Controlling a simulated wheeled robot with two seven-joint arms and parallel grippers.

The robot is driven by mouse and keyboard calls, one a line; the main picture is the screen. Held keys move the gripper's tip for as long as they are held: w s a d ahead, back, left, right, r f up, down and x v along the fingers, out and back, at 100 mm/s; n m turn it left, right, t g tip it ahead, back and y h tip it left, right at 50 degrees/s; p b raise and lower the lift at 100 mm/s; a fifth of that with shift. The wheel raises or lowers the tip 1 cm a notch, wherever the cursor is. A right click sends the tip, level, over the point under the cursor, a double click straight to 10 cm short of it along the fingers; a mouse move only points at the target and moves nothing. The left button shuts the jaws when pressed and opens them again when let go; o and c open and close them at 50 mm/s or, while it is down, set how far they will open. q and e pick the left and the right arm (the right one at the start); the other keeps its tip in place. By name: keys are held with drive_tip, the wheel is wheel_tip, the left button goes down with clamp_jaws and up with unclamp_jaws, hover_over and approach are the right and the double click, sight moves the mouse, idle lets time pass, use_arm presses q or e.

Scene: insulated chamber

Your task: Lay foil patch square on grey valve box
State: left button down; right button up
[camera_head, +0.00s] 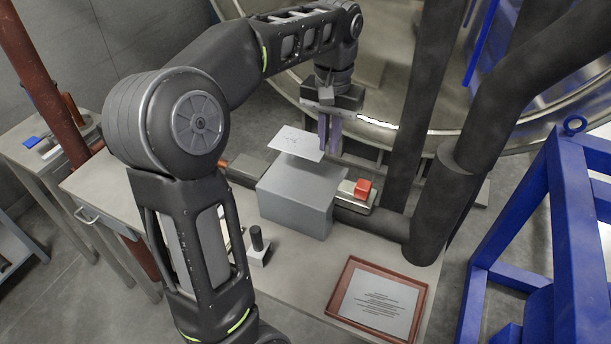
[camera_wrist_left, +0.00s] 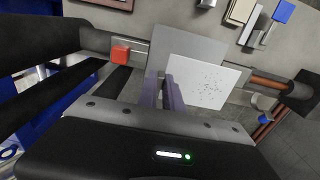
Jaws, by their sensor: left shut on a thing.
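The foil patch (camera_head: 296,143) is a thin pale sheet with faint specks. My left gripper (camera_head: 330,140) is shut on its right edge and holds it roughly level above the grey valve box (camera_head: 296,195). The box stands on the table under the patch, and a gap shows between them in the head view. In the left wrist view the patch (camera_wrist_left: 205,84) reaches out from the fingers of my left gripper (camera_wrist_left: 172,88) and covers part of the box top (camera_wrist_left: 188,46). The patch is offset from the box there. My right gripper is not in view.
A red-capped fitting (camera_head: 362,190) and a pipe lie right of the box. A small block with a black knob (camera_head: 257,245) stands front left of it. A red-framed plaque (camera_head: 378,300) lies at the table's front. Thick dark pipes (camera_head: 430,120) and a blue frame (camera_head: 560,220) stand at the right.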

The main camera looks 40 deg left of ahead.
sight(327, 185)
use_arm(q)
wheel_tip(327, 185, down, 4)
drive_tip(key=b, duration=0.3)
drive_tip(key=shift+r, duration=0.15)
drive_tip(key=shift+f+p, duration=0.55)
drive_tip(key=shift+f, duration=0.75)
wheel_tip(327, 185, down, 3)
drive_tip(key=shift+f, duration=0.35)
